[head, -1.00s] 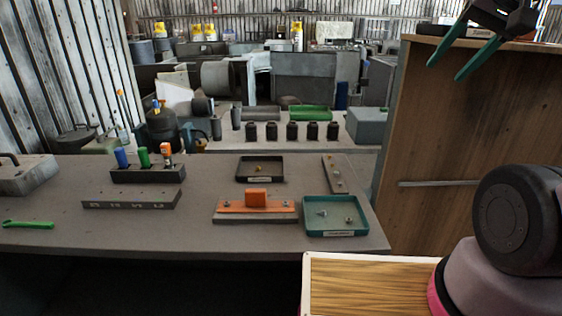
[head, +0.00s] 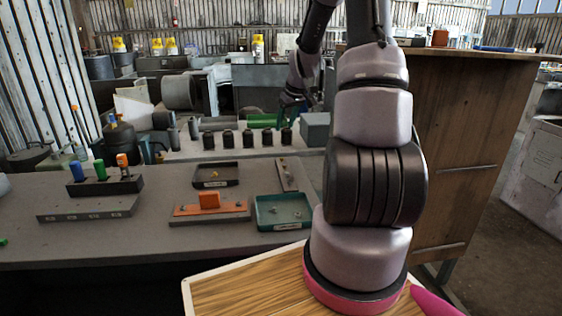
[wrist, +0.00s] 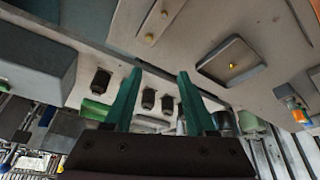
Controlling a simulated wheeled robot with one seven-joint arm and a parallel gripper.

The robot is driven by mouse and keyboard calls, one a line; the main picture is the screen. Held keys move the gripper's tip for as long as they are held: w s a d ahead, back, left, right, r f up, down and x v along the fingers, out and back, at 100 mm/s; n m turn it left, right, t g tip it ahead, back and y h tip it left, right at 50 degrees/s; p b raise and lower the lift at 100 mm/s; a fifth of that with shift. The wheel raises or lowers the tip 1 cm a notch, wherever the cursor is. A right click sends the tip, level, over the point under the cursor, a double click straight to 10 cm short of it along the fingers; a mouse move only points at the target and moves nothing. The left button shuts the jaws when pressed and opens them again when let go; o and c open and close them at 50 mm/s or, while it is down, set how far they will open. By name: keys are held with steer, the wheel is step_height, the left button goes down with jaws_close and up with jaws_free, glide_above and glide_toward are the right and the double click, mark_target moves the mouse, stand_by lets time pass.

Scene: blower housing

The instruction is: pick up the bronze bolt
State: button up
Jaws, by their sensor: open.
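A small yellow-bronze bolt (head: 214,174) lies in the black tray (head: 232,182) on the bench. It also shows in the wrist view (wrist: 232,66). The teal tray (head: 262,224) holds small bolts; their colours are hard to tell at this size. A narrow metal plate (head: 287,176) beside the trays carries two small brassy pieces, clearer in the wrist view (wrist: 150,38). I cannot tell for sure which piece is the bronze bolt. My gripper (wrist: 160,75) has its green fingers apart and nothing between them. It is above the far side of the bench, away from the trays.
An orange block sits on a grey-and-orange fixture (head: 209,210) left of the teal tray. A rack (head: 105,186) with coloured-top pieces stands at left. Several black cylinders (head: 243,138) line the bench behind. A tall wooden cabinet (head: 455,140) stands right of my arm.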

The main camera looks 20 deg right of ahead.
glide_toward(282, 158)
steer(key=shift+w+f, duration=0.65)
steer(key=shift+f, duration=0.2)
steer(key=x, duration=0.5)
steer(key=shift+w+f, duration=0.1)
steer(key=shift+f, duration=0.2)
jaws_close()
